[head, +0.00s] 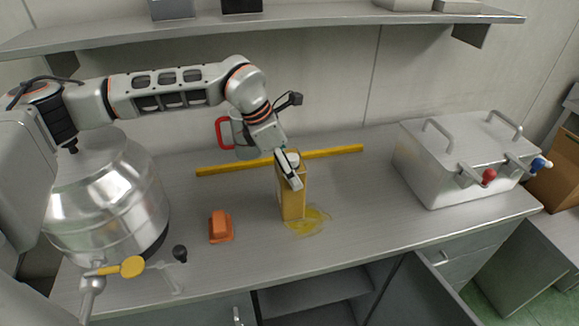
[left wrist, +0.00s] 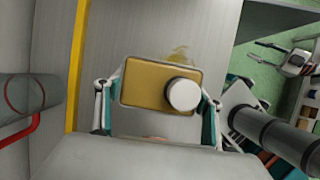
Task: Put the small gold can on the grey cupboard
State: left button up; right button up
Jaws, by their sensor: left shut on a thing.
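The small gold can (head: 291,200) is a rectangular tin with a white cap, upright at the middle of the grey worktop. My left gripper (head: 289,172) comes down on it from above and is shut on it. In the left wrist view the can (left wrist: 145,85) sits between the two fingers. I cannot tell whether its base touches the worktop. The grey cupboard (head: 415,292) below the worktop has an open door and a shelf inside. In the left wrist view what looks like my right gripper (left wrist: 265,54) is off the worktop over the green floor, too small to read.
A yellow spill (head: 312,221) lies beside the can. An orange block (head: 220,228), a yellow strip (head: 335,152), a red-handled jug (head: 240,140), a steel drum (head: 105,200) and a steel box with taps (head: 450,160) stand around. A wall shelf (head: 330,17) hangs above. The worktop right of the spill is clear.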

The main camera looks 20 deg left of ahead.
pick_arm(q)
jog(key=o, duration=1.9)
jog(key=shift+f, duration=0.1)
jog(key=shift+o, duration=0.9)
